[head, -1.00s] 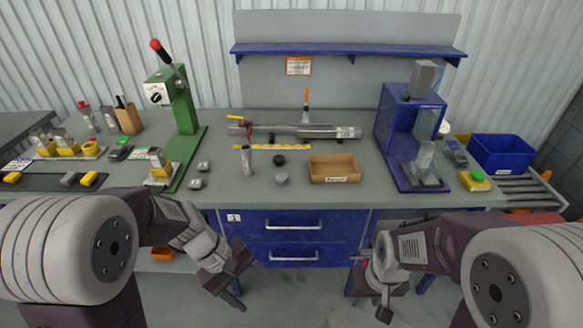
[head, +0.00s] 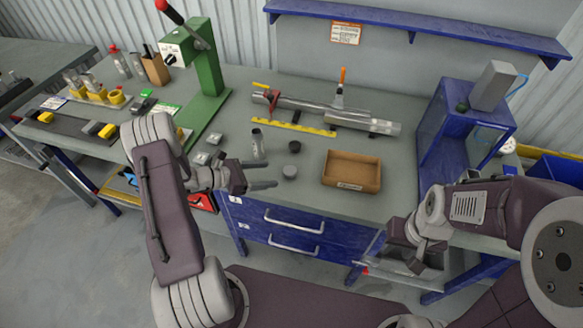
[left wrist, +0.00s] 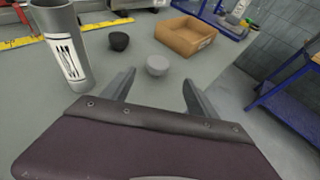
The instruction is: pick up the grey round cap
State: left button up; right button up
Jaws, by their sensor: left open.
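The grey round cap (head: 290,172) sits on the grey bench top, near its front edge. It also shows in the left wrist view (left wrist: 158,66), just beyond and between the fingertips. My left gripper (head: 270,173) is open and empty, level with the bench's front area, to the left of the cap and apart from it. Its two fingers (left wrist: 155,88) show apart in the left wrist view. My right gripper (head: 412,262) hangs in front of the bench at the right; its jaws are too unclear to read.
A black cap (head: 295,146) lies just behind the grey one. A labelled metal cylinder (head: 258,143) stands upright at left, close to my left gripper. An open cardboard box (head: 351,171) sits to the right. A yellow ruler (head: 287,127) and a long metal tube (head: 330,112) lie behind.

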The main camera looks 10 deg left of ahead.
aim_at(287, 171)
pick_arm(q)
jog(key=p+x, duration=0.1)
jog(key=x, duration=0.4)
jog(key=shift+w, duration=0.2)
jog(key=shift+r+p+x, duration=0.25)
jog(key=shift+p+x, duration=0.4)
jog(key=shift+x, duration=0.4)
jog(key=x, duration=0.2)
jog(key=shift+w+d+f, duration=0.2)
jog(key=shift+w+f, duration=0.05)
jog(key=shift+w+d+f, duration=0.1)
jog(key=c, duration=1.2)
jog(key=shift+c, duration=1.2)
pick_arm(e)
jog(key=shift+w+d+r, duration=0.15)
jog(key=shift+w+r, duration=0.05)
jog(key=shift+r, duration=0.3)
jog(key=shift+w+d+r, duration=0.1)
jog(key=shift+w+r, duration=0.1)
jog(key=shift+r, duration=0.3)
